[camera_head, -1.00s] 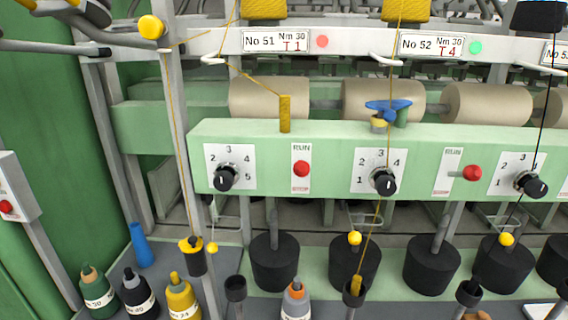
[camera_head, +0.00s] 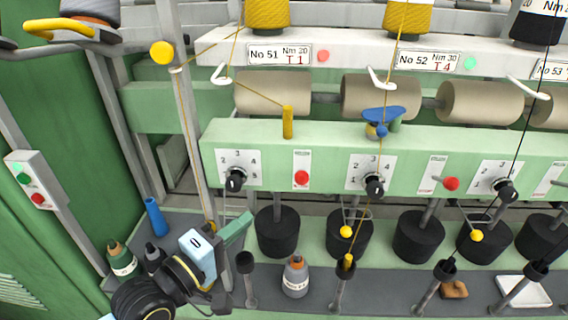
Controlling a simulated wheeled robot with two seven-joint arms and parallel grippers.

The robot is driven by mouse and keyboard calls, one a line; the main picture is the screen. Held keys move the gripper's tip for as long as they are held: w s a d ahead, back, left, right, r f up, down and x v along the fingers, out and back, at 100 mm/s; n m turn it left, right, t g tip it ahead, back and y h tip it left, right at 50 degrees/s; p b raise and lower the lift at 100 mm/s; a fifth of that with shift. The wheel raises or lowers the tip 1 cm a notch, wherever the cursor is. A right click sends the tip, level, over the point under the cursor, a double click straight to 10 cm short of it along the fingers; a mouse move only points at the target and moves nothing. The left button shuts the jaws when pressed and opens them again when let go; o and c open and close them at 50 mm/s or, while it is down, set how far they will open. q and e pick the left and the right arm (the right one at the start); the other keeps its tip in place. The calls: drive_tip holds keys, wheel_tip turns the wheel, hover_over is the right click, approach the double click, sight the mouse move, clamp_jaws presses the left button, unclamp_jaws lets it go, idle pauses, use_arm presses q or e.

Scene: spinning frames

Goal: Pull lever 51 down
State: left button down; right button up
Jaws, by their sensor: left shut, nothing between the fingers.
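Lever 51 is the red ball knob (camera_head: 302,178) on the white plate below the sign No 51 (camera_head: 280,54), on the pale green rail. The knob stands out toward me, over the lower half of its plate. My left gripper (camera_head: 238,231) has green fingers and a pale blue body. It is shut and empty, below the rail and to the lower left of the knob, apart from it. My right gripper is not in view.
A black dial (camera_head: 236,179) sits left of the knob. A grey post (camera_head: 188,125) stands between the left cabinet and the rail. Black weights (camera_head: 278,232) hang below. Bottles (camera_head: 295,277) stand on the lower shelf. Another red knob (camera_head: 451,184) is on the rail to the right.

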use_arm(q)
drive_tip(key=h, duration=0.2)
approach(302, 174)
drive_tip(key=a+f, duration=0.1)
drive_tip(key=a, duration=0.2)
drive_tip(key=shift+w, duration=0.4)
drive_tip(key=p+x, duration=0.2)
drive_tip(key=x, duration=0.8)
